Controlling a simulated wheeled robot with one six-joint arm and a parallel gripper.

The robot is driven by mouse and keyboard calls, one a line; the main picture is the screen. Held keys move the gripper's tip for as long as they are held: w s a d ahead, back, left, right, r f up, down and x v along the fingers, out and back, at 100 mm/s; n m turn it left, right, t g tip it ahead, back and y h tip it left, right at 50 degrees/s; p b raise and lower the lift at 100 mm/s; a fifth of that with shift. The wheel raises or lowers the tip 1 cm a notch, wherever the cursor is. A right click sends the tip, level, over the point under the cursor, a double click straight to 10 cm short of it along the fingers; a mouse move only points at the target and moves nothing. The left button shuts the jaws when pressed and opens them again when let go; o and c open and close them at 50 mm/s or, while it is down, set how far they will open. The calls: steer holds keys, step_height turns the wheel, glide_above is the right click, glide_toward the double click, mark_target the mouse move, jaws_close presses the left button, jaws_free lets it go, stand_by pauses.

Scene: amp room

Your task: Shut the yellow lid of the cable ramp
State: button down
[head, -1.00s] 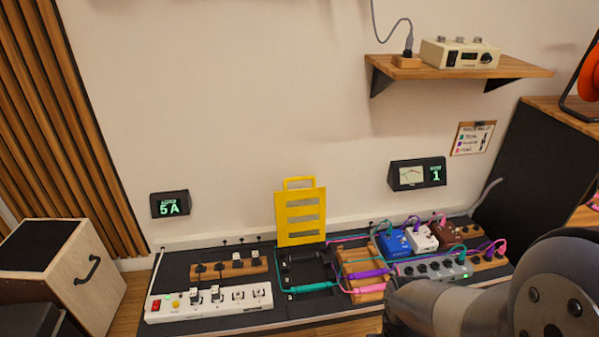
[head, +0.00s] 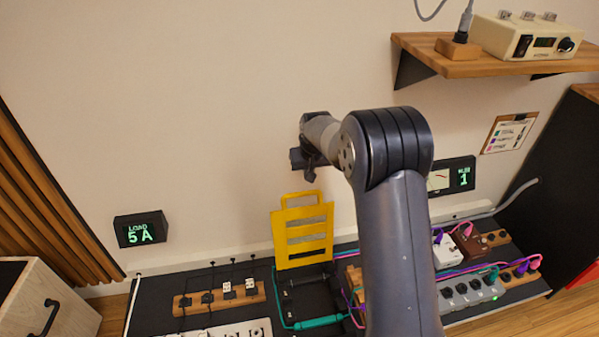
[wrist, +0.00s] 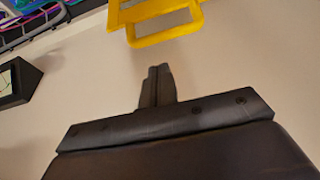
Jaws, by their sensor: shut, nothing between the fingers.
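The yellow lid (head: 303,238) of the cable ramp stands upright, open, against the wall, with its handle loop at the top. The black ramp base (head: 303,295) lies in front of it, with a teal cable (head: 318,322) running along it. My gripper (head: 309,174) is just above the lid's handle in the head view, small and partly hidden by my arm. In the wrist view my shut gripper (wrist: 158,74) is empty, and the yellow handle (wrist: 165,32) shows beyond the fingertips, apart from them.
A wooden block with plugs (head: 220,298) and a white power strip (head: 228,332) lie left of the ramp. A wooden shelf (head: 440,62) with a cream device juts from the wall at upper right.

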steer(key=b+x, duration=0.1)
steer(key=x, duration=0.2)
steer(key=b+x, duration=0.1)
steer(key=x, duration=0.2)
steer(key=b+x, duration=0.1)
steer(key=x, duration=0.3)
steer(key=shift+w+a, duration=0.15)
steer(key=shift+w, duration=0.25)
